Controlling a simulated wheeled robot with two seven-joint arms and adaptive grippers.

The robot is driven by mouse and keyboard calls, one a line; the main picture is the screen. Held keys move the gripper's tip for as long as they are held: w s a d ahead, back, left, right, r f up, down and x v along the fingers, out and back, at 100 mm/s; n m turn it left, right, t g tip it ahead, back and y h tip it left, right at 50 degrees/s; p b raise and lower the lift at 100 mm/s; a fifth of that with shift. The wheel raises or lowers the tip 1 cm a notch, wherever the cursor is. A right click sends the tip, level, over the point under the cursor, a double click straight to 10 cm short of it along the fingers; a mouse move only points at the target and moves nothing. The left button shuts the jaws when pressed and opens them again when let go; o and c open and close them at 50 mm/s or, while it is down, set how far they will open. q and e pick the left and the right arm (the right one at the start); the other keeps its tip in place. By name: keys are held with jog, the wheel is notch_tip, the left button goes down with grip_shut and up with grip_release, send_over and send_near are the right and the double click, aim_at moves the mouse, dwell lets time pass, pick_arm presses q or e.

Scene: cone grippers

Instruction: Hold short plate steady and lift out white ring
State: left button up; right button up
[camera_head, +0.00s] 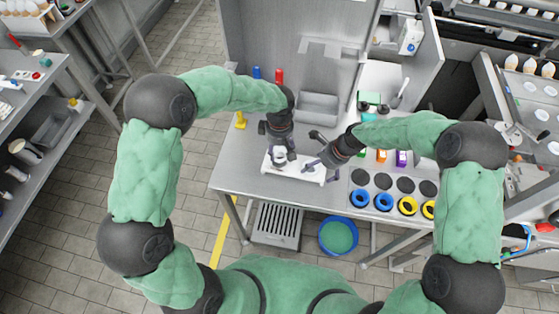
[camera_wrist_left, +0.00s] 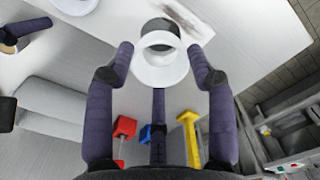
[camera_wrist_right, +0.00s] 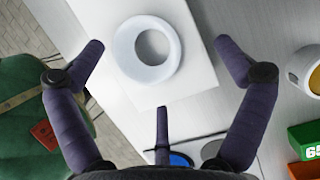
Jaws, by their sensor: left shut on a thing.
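Whether this ring touches the plate I cannot tell. A white ring (camera_wrist_right: 147,50) shows at the plate in the right wrist view, with no left fingers around it. My right gripper (camera_head: 318,160) is open and empty near the plate's right part, its fingers spread apart around that ring's near side.
Dark round pads (camera_head: 382,181) and blue and yellow rings (camera_head: 384,201) are right of the plate. A grey bin (camera_head: 318,108) stands behind. Red (camera_head: 279,76), blue and yellow (camera_head: 240,120) items stand at the back left. A blue tub (camera_head: 338,236) is below the table.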

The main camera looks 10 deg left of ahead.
jog(key=shift+r, duration=0.1)
jog(key=shift+w+d+r, duration=0.1)
jog(key=shift+d+r, duration=0.05)
jog(key=shift+r, duration=0.1)
jog(key=v, duration=1.1)
jog(key=shift+d, duration=0.1)
